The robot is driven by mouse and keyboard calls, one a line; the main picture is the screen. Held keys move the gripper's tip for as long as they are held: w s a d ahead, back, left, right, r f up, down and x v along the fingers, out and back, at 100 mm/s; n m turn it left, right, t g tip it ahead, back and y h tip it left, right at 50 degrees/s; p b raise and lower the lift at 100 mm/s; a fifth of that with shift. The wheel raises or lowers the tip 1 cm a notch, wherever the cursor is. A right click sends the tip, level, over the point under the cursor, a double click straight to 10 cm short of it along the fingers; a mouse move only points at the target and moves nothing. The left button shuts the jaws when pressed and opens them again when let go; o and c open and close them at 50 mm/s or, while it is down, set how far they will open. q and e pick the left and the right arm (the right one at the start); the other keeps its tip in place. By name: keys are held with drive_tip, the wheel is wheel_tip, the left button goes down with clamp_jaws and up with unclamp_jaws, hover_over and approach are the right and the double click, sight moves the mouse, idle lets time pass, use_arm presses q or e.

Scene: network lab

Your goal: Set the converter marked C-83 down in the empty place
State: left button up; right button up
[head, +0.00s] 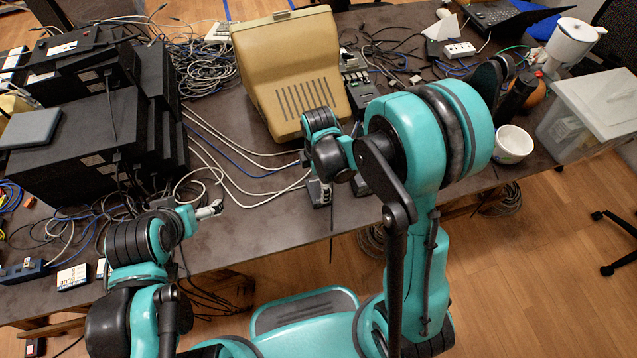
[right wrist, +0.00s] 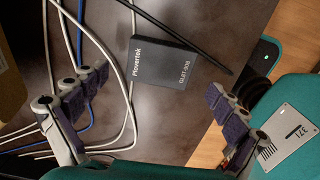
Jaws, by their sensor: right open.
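A small dark box (right wrist: 165,62) lettered "Plovertek" lies on the tabletop in the right wrist view, by the fingertips of my right gripper (right wrist: 158,84). The fingers are apart with no grip on it. I see no C-83 mark on it. In the head view my right gripper (head: 319,192) points down near the table's front edge, in front of the beige terminal. My left gripper (head: 212,209) is over the front edge to the left; its jaws are too unclear to tell. At the front left lie a white-labelled box (head: 73,277) and a blue-grey box (head: 22,270). I cannot pick out an empty place.
The beige terminal (head: 290,75) stands behind my right gripper. Black equipment (head: 70,150) fills the left, with loose cables around. A white bowl (head: 511,145) and clear bin (head: 590,115) stand at the right. A thin black rod (right wrist: 185,38) passes beside the box. Bare tabletop (head: 245,225) shows between my grippers.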

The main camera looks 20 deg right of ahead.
wheel_tip(320, 180, up, 9)
drive_tip(key=p, duration=0.3)
wheel_tip(320, 180, up, 9)
drive_tip(key=m+t, duration=0.4)
drive_tip(key=m, duration=0.5)
hover_over(319, 189)
drive_tip(key=s+d, duration=0.3)
drive_tip(key=s, duration=0.2)
drive_tip(key=s+d+r+m+t, duration=0.1)
drive_tip(key=s+r+m+t, duration=0.2)
drive_tip(key=m, duration=0.6)
drive_tip(key=shift+s+d, duration=0.25)
drive_tip(key=shift+s, duration=0.9)
drive_tip(key=shift+d, duration=0.1)
